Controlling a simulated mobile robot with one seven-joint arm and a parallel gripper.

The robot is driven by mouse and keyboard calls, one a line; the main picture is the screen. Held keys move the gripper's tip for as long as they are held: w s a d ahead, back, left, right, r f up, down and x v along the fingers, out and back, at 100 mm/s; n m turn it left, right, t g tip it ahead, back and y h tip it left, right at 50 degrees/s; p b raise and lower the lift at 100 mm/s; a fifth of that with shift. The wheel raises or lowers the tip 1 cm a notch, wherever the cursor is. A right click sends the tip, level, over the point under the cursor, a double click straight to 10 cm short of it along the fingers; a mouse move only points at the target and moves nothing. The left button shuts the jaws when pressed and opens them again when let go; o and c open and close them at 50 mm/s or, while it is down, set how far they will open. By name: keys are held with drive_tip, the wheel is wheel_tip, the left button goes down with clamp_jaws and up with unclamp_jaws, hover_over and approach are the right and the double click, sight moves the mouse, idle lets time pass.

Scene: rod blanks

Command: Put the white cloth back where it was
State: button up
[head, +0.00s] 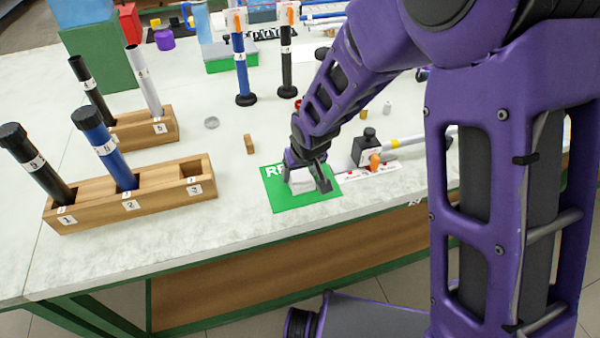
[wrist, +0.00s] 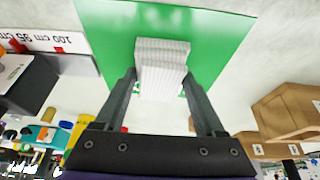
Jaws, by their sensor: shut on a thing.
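The white cloth (wrist: 162,58) is a ribbed, folded block between my gripper's fingers in the wrist view. My gripper (head: 306,180) is shut on it, low over the green mat (head: 283,202) near the table's front edge. In the head view the cloth (head: 302,181) shows only in part between the dark fingers. The mat (wrist: 225,35) lies behind the cloth in the wrist view and carries white letters, mostly hidden by my gripper. I cannot tell whether the cloth touches the mat.
A wooden holder (head: 150,213) at left has rods in slots 1 and 2; slot 3 is empty. Another holder (head: 160,127) stands behind it. A small wooden block (head: 249,144) is left of the mat. A marked ruler strip (head: 370,188) and black block (head: 366,148) are at right.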

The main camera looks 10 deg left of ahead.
drive_tip(key=o, duration=1.3)
drive_tip(key=shift+r, duration=0.1)
drive_tip(key=shift+r, duration=0.25)
drive_tip(key=p+v, duration=0.2)
drive_tip(key=v, duration=0.9)
drive_tip(key=shift+s+d+r, duration=0.1)
drive_tip(key=shift+s+r, duration=0.05)
drive_tip(key=shift+r, duration=0.1)
